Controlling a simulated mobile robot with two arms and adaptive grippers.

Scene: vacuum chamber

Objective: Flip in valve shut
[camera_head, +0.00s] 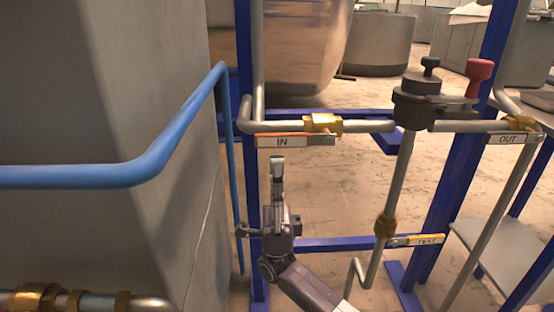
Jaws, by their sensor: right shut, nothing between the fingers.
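The in valve shows in the head view as a brass body (323,124) on a horizontal grey pipe. Its flat handle (283,141), labelled IN with an orange-red edge, lies level along the pipe and points left. My right gripper (278,162) is below the handle, pointing up, with its fingers together and empty. Its tips appear just under the IN label; I cannot tell whether they touch the handle. My left gripper is out of view.
The out valve handle (508,139) and the test valve handle (416,240) are to the right. A dark fitting with a red knob (479,72) sits on the pipe. A blue rail (150,165) and grey wall stand left. Blue frame posts surround the pipes.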

